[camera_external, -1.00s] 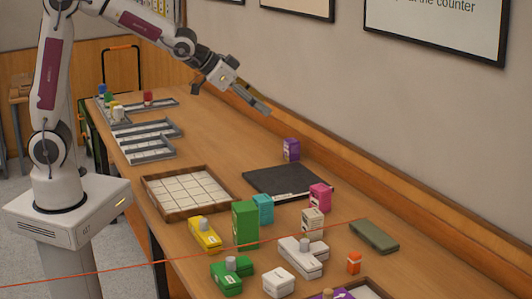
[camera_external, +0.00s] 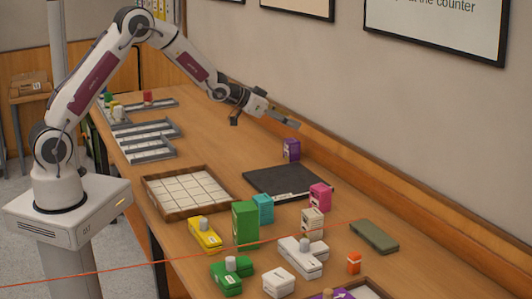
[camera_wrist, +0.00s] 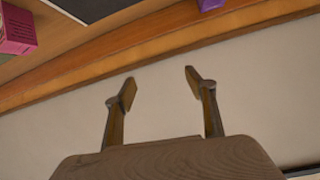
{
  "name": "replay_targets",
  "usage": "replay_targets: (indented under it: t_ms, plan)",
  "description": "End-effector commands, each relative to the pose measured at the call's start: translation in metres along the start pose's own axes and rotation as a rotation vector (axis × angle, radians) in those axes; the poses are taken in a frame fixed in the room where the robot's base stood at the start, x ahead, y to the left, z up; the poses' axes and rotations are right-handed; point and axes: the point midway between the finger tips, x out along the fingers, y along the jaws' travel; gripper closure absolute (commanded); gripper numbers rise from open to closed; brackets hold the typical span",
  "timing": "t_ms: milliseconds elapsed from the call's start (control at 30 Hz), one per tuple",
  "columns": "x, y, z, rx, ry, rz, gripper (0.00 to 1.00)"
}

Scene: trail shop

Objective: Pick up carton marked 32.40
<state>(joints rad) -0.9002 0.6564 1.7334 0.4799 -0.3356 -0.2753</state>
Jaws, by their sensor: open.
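Several coloured cartons stand on the counter; their price marks are too small to read, so I cannot tell which one is marked 32.40. They include a purple carton (camera_external: 291,149), a pink carton (camera_external: 320,195), a cream carton (camera_external: 312,221), a teal carton (camera_external: 263,208) and a tall green carton (camera_external: 245,226). My gripper (camera_external: 291,122) is open and empty, in the air above and behind the purple carton, near the wall. In the wrist view my gripper (camera_wrist: 160,85) has its fingers apart against the wall; the purple carton (camera_wrist: 210,3) and pink carton (camera_wrist: 15,30) show at the top edge.
A black mat (camera_external: 272,182) lies before the purple carton. A wooden gridded tray (camera_external: 178,213) and grey trays (camera_external: 150,155) stand left. Yellow (camera_external: 203,235), low green (camera_external: 225,280), white (camera_external: 278,282) and orange (camera_external: 353,264) items crowd the front. An olive case (camera_external: 374,236) lies right.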

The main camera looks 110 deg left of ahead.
Motion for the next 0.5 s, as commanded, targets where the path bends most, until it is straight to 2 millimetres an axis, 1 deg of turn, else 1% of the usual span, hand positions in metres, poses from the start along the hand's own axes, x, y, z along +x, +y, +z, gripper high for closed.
replay_targets:
  t_ms: [33,200,400,500]
  plan:
    - [0.010,-0.012,0.009,-0.008,0.005,-0.005,0.44]
    - [0.035,-0.047,0.034,-0.034,0.035,-0.015,0.44]
    - [0.059,-0.088,0.069,-0.067,0.070,-0.024,0.44]
    - [0.068,-0.105,0.086,-0.081,0.088,-0.026,0.44]
